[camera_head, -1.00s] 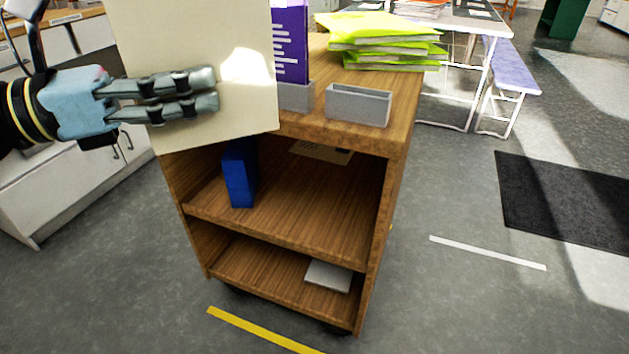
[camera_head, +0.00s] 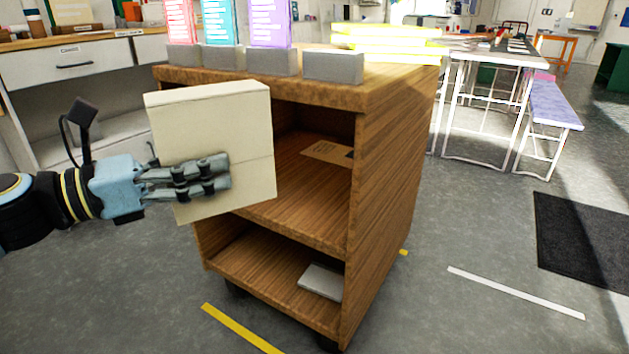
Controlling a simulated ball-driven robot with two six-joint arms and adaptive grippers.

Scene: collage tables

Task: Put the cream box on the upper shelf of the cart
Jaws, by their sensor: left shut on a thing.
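The cream box (camera_head: 225,130) is held upright in my left gripper (camera_head: 222,178), whose fingers are shut on it. The box is in front of the left part of the wooden cart (camera_head: 390,170), at the height of its upper opening. The upper shelf (camera_head: 310,205) is partly hidden behind the box; its right part shows, with a flat brown card or envelope (camera_head: 328,152) lying towards the back. Whether the box is touching the cart cannot be told. My right gripper is not in view.
The lower shelf (camera_head: 265,270) holds a flat grey-white item (camera_head: 322,281). The cart top carries grey holders (camera_head: 333,66) with coloured cards and a stack of yellow-green items (camera_head: 385,42). A white drawer cabinet (camera_head: 70,65) stands at left.

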